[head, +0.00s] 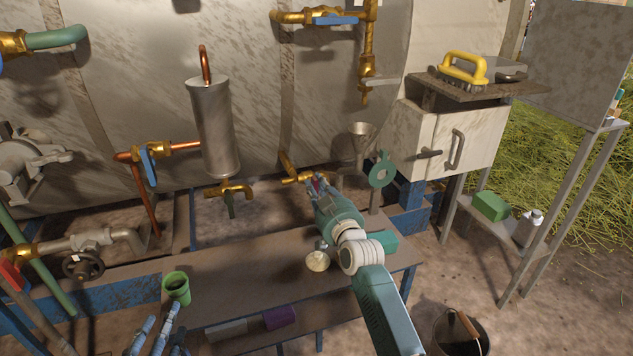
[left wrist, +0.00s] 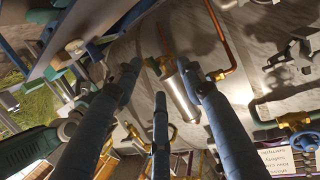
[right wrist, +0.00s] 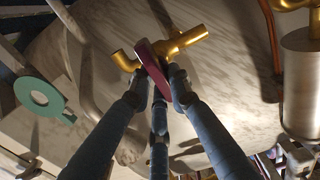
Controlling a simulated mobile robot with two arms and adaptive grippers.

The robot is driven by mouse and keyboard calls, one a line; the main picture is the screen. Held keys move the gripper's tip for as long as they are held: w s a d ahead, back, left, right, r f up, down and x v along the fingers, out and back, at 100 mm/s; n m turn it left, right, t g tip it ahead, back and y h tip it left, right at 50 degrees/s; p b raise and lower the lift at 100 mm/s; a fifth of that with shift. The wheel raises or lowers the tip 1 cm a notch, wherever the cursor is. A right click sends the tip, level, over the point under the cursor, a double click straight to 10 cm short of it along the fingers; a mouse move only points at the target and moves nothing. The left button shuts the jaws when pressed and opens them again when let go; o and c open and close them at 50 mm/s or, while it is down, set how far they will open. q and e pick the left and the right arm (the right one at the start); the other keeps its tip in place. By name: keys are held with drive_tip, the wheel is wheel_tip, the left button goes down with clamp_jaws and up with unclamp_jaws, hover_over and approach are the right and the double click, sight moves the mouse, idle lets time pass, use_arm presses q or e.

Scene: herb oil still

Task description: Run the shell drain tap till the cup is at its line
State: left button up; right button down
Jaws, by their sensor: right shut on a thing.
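A brass tap (head: 290,170) with a maroon lever sticks out from the big steel shell. In the right wrist view the maroon lever (right wrist: 153,66) lies between the fingertips of my right gripper (right wrist: 160,85), which is shut on it; the tap's brass spout (right wrist: 124,60) shows to its left. No fill line is readable. My left gripper (head: 165,325) is open and empty at the lower left.
The bench (head: 235,265) is mostly clear. A steel cylinder (head: 213,130) with its own brass tap (head: 230,190) hangs left of the maroon tap. A funnel (head: 361,133) and a teal ring (head: 381,172) stand to the right. A bucket (head: 460,335) is on the ground.

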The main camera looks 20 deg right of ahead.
drive_tip(key=shift+m, duration=0.3)
use_arm(q)
drive_tip(key=f, duration=0.1)
drive_tip(key=f+g, duration=0.1)
drive_tip(key=s, duration=0.1)
drive_tip(key=shift+a+f+y, duration=0.3)
drive_tip(key=shift+f, duration=0.1)
use_arm(e)
drive_tip(key=c, duration=1.6)
unclamp_jaws()
drive_tip(key=s, duration=1.2)
drive_tip(key=shift+d, duration=0.25)
